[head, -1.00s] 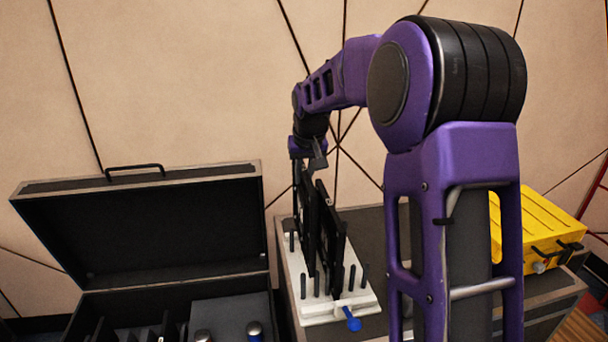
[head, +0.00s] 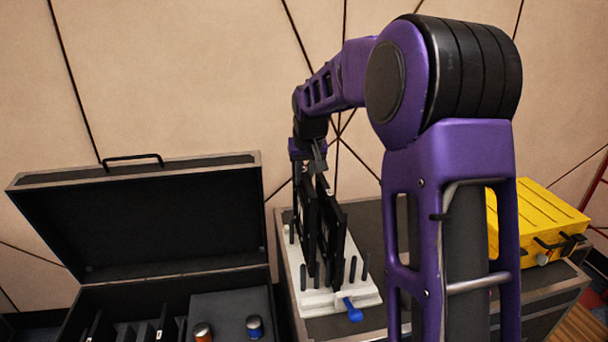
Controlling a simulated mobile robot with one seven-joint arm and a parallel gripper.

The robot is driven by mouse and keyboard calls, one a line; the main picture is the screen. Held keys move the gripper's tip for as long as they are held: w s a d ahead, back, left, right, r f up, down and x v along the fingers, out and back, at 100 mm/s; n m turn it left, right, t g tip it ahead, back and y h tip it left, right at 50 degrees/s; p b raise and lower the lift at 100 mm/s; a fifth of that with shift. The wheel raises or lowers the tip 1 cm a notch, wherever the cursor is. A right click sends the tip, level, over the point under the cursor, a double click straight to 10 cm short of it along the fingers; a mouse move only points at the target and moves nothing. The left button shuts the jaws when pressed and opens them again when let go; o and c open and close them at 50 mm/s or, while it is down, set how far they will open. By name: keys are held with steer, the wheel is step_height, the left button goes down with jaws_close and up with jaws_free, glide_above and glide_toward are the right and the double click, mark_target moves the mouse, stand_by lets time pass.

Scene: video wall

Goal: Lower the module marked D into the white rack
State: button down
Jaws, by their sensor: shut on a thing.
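The white rack (head: 312,302) stands on a dark case top, with black upright pegs and a blue-ended lever (head: 353,312) at its front. Two thin black modules stand upright side by side in it, a left one (head: 308,228) and a right one (head: 332,240). My gripper (head: 318,168) is above the rack, shut at the top edge of a module. I cannot tell which of the two it holds, nor whether that module's bottom is seated. No letter D is readable from here; the modules show nearly edge-on.
An open black case (head: 150,225) stands at left, with slotted panels, an orange-banded cylinder (head: 203,332) and a blue one (head: 254,326) inside. A yellow case (head: 540,222) sits at right. My own arm hides part of the case top between rack and yellow case.

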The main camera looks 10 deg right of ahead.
steer(key=shift+f+b, duration=2.05)
steer(key=shift+f, duration=1.2)
steer(key=shift+f+b, duration=0.3)
steer(key=shift+f, duration=0.15)
steer(key=shift+c, duration=1.2)
jaws_free()
steer(key=shift+f, duration=0.1)
steer(key=shift+r+p, duration=3.05)
steer(key=shift+r, duration=1.05)
steer(key=shift+s, duration=0.1)
